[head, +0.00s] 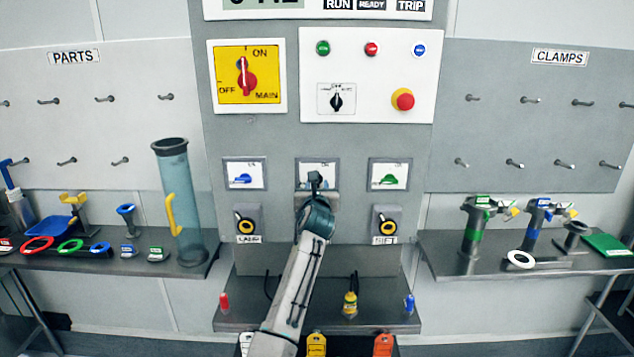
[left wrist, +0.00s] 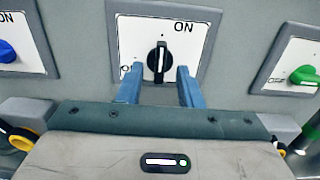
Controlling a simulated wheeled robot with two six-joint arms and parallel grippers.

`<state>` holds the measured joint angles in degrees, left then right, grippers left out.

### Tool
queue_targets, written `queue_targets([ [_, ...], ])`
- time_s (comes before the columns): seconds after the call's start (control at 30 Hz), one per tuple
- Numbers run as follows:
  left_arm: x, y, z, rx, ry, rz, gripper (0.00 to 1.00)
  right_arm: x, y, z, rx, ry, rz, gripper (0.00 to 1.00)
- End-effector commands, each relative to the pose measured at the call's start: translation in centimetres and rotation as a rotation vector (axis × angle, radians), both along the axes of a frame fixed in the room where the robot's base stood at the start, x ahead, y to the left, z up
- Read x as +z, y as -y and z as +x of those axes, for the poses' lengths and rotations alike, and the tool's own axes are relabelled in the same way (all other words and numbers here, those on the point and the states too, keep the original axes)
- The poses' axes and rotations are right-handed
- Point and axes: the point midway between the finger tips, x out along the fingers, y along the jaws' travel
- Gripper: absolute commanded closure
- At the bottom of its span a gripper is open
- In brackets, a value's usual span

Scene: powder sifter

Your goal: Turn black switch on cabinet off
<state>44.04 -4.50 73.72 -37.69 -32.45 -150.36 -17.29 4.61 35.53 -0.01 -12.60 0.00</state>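The black switch (left wrist: 160,58) is a rotary knob on a white plate (left wrist: 195,35) in a grey frame. Its handle stands about upright. ON is printed at the plate's upper right and part of another label shows at lower left. My left gripper (left wrist: 158,80) is open, with one blue finger on each side of the knob's lower part in the picture; I cannot tell whether they touch it. In the head view my left gripper (head: 315,180) is in front of the middle small panel (head: 317,162) and hides the knob. My right gripper is not in view.
A blue switch (head: 242,179) and a green switch (head: 388,180) flank the middle panel. Black-and-yellow knobs (head: 244,225) (head: 387,227) sit below them. Above are a red main switch (head: 246,78), another black selector (head: 337,101) and a red emergency button (head: 403,99). Shelves with tools stand either side.

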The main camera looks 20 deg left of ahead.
Motion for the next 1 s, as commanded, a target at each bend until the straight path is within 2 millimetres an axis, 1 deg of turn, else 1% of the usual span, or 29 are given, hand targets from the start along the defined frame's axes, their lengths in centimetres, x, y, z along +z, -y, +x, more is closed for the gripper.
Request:
queue_targets([
  [0.1, 0.06, -0.28, 0.92, -0.001, 0.000, 0.000, 0.67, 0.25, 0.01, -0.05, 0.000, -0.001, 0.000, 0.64],
  [0.2, 0.00, -0.41, 1.28, 0.000, 0.000, 0.000, 0.67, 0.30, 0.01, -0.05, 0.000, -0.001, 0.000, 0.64],
  [0.5, -0.05, -0.44, 1.38, 0.000, 0.000, 0.000, 0.67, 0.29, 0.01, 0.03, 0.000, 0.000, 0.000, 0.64],
  [0.67, -0.06, -0.43, 1.38, -0.001, 0.000, 0.000, 0.99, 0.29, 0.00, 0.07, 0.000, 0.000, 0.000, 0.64],
  [0.7, -0.06, -0.43, 1.38, -0.001, 0.000, 0.000, 1.00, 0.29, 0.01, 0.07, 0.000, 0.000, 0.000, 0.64],
  [1.0, -0.06, -0.41, 1.37, -0.001, 0.005, -0.021, 1.00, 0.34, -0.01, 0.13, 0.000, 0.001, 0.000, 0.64],
])
